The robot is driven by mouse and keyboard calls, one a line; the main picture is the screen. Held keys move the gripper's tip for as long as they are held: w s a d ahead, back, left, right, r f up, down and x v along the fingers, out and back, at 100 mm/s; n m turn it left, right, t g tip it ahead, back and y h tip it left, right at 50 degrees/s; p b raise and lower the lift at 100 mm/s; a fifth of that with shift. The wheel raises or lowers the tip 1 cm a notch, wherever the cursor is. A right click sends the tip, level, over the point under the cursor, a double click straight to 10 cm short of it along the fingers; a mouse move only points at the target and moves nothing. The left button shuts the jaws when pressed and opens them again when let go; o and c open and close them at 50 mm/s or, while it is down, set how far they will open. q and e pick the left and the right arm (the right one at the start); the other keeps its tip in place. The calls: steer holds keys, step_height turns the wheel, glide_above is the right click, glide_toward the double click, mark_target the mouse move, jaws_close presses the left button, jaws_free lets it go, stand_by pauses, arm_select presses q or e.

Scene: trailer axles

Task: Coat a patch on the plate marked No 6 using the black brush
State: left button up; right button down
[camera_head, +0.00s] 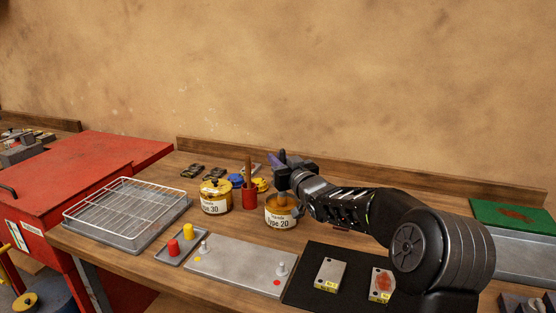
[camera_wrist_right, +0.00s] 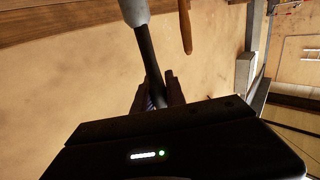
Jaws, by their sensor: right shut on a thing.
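My right gripper (camera_head: 283,168) is shut on the black brush (camera_wrist_right: 147,50), above the open jar labelled Type 20 (camera_head: 281,220). The brush's black handle and grey ferrule show in the right wrist view, where the gripper (camera_wrist_right: 160,95) grips the handle. In the head view the brush's lower part points down into the jar mouth; its bristles cannot be made out. Two small metal plates, a left one (camera_head: 330,272) and a right one (camera_head: 377,281) with a reddish patch, lie on a black mat (camera_head: 303,287). Their numbers are too small to read. My left gripper is out of view.
A Type 30 jar (camera_head: 214,204) and a red cup (camera_head: 249,197) with a wooden-handled tool stand left of the Type 20 jar. A metal plate with posts (camera_head: 235,265) lies in front. A wire rack tray (camera_head: 128,208) is at left. My right arm hides part of the bench.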

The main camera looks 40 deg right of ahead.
step_height(320, 180, up, 7)
steer(key=p, duration=0.4)
stand_by(0.9)
